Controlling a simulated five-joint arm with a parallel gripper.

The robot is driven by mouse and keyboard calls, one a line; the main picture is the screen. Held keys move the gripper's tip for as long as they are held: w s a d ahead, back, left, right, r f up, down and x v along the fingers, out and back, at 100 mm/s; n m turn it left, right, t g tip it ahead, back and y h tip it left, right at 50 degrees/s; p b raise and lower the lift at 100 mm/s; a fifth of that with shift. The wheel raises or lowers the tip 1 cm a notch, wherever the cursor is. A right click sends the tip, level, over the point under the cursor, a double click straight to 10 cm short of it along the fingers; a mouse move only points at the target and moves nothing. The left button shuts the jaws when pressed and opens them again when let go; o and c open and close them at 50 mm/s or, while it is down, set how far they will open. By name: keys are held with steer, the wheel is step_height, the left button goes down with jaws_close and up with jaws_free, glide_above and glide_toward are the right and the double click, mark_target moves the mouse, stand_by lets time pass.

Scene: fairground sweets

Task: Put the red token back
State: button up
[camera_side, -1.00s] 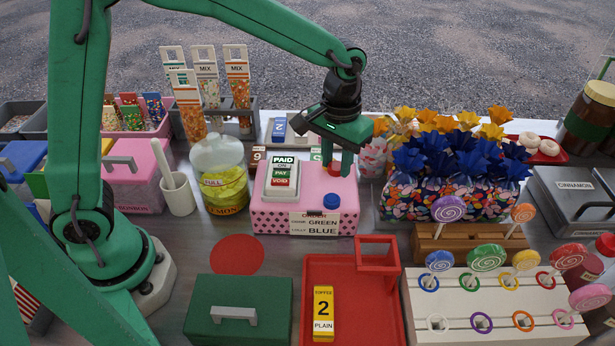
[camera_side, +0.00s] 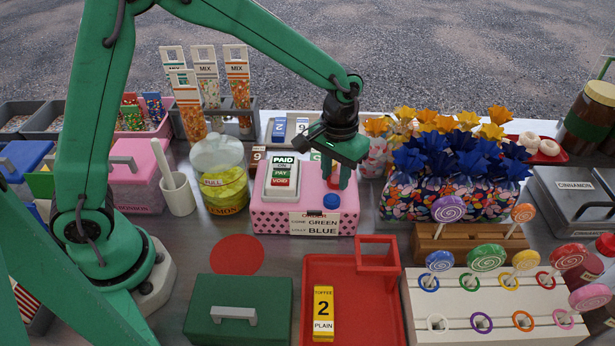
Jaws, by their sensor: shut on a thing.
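The red token (camera_side: 334,183) is between the fingers of my gripper (camera_side: 336,180) at the back right of the pink box top (camera_side: 308,198). My gripper points down and is shut on it, and the fingers hide part of it. I cannot tell whether the token touches the box. A blue token (camera_side: 331,201) stands on the box just in front. A sign (camera_side: 314,223) on the box front reads GREEN above BLUE. A block with PAID, PAY and VOID labels (camera_side: 282,177) sits on the box's left part.
A flat red disc (camera_side: 237,254) lies on the counter. A red tray (camera_side: 365,310) with a yellow toffee box (camera_side: 323,313) and a green case (camera_side: 238,305) are in front. A lemon jar (camera_side: 222,185) stands left, flowered bags (camera_side: 455,198) right.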

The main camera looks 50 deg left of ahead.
mark_target(335, 179)
steer(key=shift+f, duration=0.1)
steer(key=o, duration=0.9)
steer(key=shift+o, duration=0.2)
step_height(335, 179, up, 12)
steer(key=shift+r, duration=0.2)
stand_by(0.6)
